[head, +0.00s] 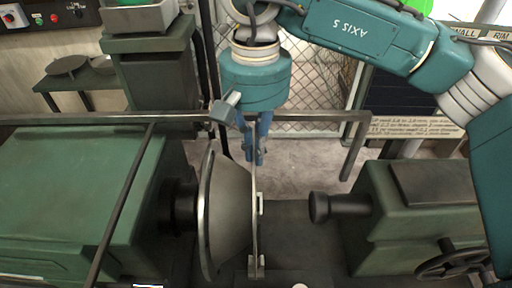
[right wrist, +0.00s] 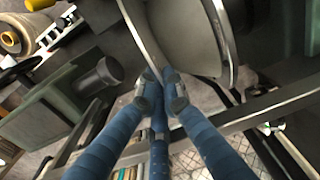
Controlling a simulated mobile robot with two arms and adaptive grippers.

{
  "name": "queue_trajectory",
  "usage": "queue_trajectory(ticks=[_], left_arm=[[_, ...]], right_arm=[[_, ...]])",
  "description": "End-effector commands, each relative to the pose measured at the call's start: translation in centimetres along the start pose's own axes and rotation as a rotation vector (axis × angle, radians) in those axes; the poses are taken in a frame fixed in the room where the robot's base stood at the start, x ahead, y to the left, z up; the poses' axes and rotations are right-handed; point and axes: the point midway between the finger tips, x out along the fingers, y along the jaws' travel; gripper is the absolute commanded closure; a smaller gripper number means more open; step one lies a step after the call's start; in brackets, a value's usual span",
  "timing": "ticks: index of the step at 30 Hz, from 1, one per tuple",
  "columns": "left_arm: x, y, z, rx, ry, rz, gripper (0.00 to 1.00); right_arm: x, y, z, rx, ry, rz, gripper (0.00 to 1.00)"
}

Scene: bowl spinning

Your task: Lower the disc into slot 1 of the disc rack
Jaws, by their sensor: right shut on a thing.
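The disc (head: 255,205) is a thin, pale metal sheet, seen almost edge-on and upright in the middle of the head view. My right gripper (head: 256,158) points down and is shut on its upper edge. In the right wrist view my gripper's fingertips (right wrist: 162,88) pinch the rim of the disc (right wrist: 142,32). A pale, ladder-like frame (right wrist: 55,32) lies at the top left of that view; I cannot tell whether it is the disc rack. No slot 1 can be made out. My left gripper is not in view.
A cone-shaped metal former (head: 228,205) on the green headstock (head: 70,185) is close left of the disc. The tailstock spindle (head: 340,206) faces it from the right, with a gap between. A grey rail (head: 315,116) runs behind. A small table (head: 78,82) stands back left.

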Motion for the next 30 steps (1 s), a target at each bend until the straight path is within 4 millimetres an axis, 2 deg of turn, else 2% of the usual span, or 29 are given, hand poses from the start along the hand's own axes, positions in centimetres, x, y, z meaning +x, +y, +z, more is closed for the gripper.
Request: queue_trajectory(ticks=[8,30], left_arm=[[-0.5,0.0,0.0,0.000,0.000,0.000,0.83],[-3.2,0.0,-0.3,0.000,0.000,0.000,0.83]], right_arm=[[-0.8,-0.2,0.0,-0.001,0.002,-0.006,1.00],[-5.0,-0.1,0.0,0.000,0.002,-0.005,1.00]])
